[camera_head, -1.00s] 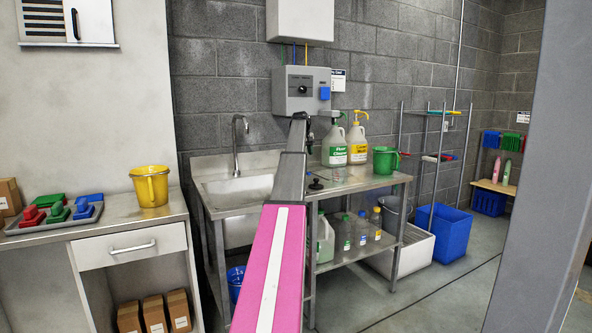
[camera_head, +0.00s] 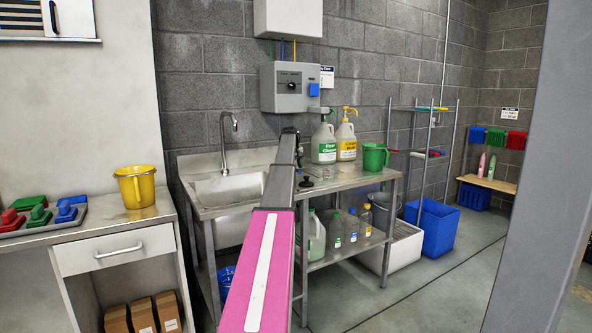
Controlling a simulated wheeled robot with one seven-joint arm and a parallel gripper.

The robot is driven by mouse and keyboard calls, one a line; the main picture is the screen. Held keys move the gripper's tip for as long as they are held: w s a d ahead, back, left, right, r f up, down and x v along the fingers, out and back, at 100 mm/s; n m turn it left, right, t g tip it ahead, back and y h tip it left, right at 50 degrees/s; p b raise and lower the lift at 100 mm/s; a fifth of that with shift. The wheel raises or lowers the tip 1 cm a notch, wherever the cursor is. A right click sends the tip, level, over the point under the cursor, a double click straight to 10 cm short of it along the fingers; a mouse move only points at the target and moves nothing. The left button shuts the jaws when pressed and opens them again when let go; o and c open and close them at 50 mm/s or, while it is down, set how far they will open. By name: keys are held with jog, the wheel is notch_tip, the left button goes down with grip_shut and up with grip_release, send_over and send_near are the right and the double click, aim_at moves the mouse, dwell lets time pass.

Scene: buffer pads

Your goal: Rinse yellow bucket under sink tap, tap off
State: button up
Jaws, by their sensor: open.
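The yellow bucket (camera_head: 135,187) stands upright on the left counter, its handle side facing me. The steel sink (camera_head: 228,188) is right of it, with a curved metal tap (camera_head: 227,140) at its back. No water shows at the tap's spout. My pink and grey arm reaches up the middle of the view, in front of the sink's right side. Only a small dark part of my wrist shows beside the arm's far end. My gripper's fingers are hidden, and the bucket stands well apart from my arm.
A tray of coloured brushes (camera_head: 45,220) lies left of the bucket. A grey post (camera_head: 530,180) blocks the right. A gap of floor separates counter and sink bench.

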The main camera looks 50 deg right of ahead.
jog(key=shift+d+f, duration=0.15)
jog(key=shift+f, duration=0.55)
jog(key=shift+c, duration=0.2)
grip_shut()
